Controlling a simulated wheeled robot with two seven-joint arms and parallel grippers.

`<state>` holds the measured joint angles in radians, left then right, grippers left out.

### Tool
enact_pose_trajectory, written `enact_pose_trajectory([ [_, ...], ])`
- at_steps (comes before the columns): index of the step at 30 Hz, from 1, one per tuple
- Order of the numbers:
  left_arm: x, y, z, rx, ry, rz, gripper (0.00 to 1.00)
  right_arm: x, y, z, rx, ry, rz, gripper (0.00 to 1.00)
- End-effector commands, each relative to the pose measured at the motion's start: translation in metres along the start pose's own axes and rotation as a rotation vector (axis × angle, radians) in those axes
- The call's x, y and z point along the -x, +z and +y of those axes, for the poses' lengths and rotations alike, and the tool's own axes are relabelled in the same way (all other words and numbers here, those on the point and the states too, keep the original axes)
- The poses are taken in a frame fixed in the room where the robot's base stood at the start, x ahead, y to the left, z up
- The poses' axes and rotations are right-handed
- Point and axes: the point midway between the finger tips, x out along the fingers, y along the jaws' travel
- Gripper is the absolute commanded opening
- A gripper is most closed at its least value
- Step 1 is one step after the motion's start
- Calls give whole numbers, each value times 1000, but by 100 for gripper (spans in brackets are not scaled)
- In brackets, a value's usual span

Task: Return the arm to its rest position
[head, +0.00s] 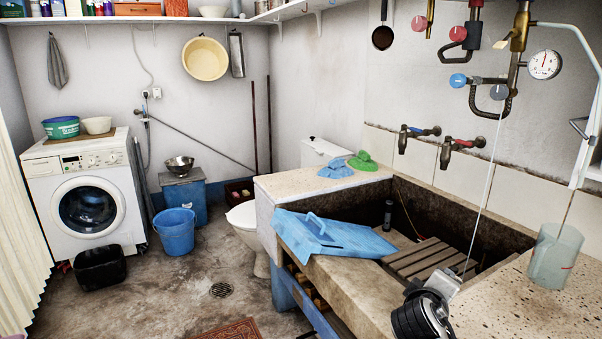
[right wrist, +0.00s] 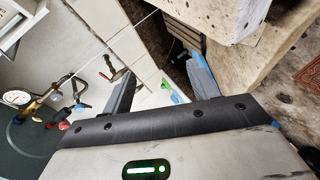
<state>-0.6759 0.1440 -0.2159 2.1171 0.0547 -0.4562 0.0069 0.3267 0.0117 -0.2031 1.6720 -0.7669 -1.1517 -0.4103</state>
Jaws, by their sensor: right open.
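My right gripper (right wrist: 163,75) shows in the right wrist view with its two dark fingers spread wide. Nothing is held between them. Past the fingers are the wall tiles, the taps and the blue and green cloths, at a distance. In the head view, a black ribbed part with a pale metal end (head: 440,283), which looks like my right arm, stands at the bottom, over the front edge of the stone trough (head: 350,290). The fingers cannot be made out there. My left gripper is in neither view.
A blue board with a handle (head: 330,236) lies tilted across the trough's left rim. Wooden slats (head: 428,259) and a dark cylinder (head: 388,214) are inside. A translucent beaker (head: 556,257) is at right, near taps and a gauge (head: 544,64).

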Motion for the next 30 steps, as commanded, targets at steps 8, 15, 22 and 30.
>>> enact_pose_trajectory([
  [8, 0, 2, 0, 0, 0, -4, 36, 73, 70, -164, -299, -409, 237, 59],
  [15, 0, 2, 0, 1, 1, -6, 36, 173, 120, -224, -678, -712, 294, 59],
  [22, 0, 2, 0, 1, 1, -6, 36, 208, 134, -230, -835, -801, 288, 59],
  [30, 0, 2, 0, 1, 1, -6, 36, 208, 134, -230, -837, -802, 288, 59],
])
